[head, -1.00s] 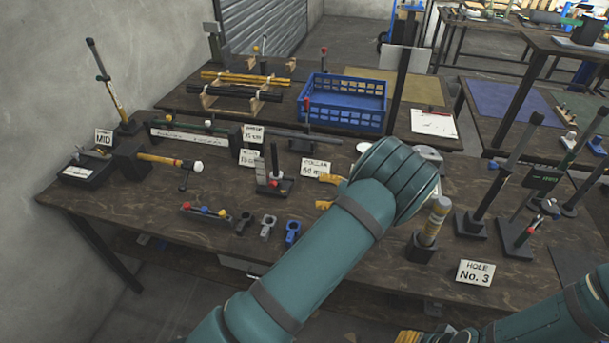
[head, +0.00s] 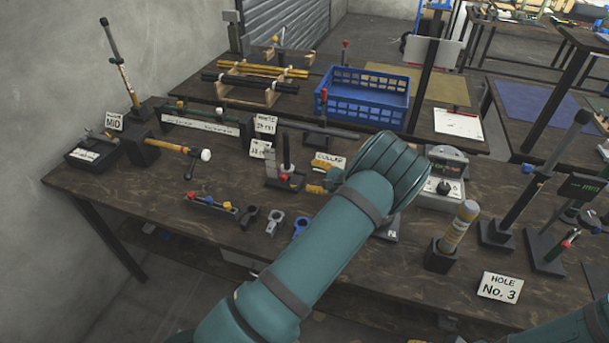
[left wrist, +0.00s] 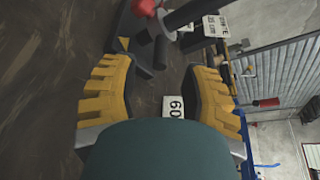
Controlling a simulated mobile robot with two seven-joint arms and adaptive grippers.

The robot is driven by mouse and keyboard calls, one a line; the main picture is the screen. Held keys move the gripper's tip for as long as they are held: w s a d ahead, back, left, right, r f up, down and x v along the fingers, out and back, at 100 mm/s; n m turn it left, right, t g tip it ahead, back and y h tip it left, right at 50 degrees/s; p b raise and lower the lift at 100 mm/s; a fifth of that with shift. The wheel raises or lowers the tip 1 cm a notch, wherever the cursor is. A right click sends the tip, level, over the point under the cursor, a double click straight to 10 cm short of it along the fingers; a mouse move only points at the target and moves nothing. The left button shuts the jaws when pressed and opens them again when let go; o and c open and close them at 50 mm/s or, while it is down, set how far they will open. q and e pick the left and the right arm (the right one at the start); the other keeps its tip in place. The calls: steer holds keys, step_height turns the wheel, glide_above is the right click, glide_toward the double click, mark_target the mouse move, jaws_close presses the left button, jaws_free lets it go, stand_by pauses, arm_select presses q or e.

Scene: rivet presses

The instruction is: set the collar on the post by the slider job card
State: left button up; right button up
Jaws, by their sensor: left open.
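My left gripper (head: 318,188) is open and empty over the table, just in front of the collar card (head: 328,162), partly hidden by my arm. In the left wrist view its two yellow fingers (left wrist: 160,85) stand apart with bare table and a card reading 60 (left wrist: 172,106) between them. A dark upright post (head: 286,150) with a red part low on it stands on a small base left of the gripper. Loose ring-ended pieces lie in front: a blue one (head: 301,226), a grey one (head: 275,223) and a dark one (head: 249,217). I cannot make out a slider card.
A small rack with coloured knobs (head: 210,204) lies left of the ring pieces. A dial device (head: 442,185), a yellowish cylinder in a block (head: 458,228) and the Hole No. 3 card (head: 499,287) are at right. A blue crate (head: 365,100) stands behind.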

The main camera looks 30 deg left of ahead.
mark_target(306, 174)
arm_select(q)
steer(key=shift+x, duration=1.85)
steer(key=shift+c, duration=0.3)
jaws_close()
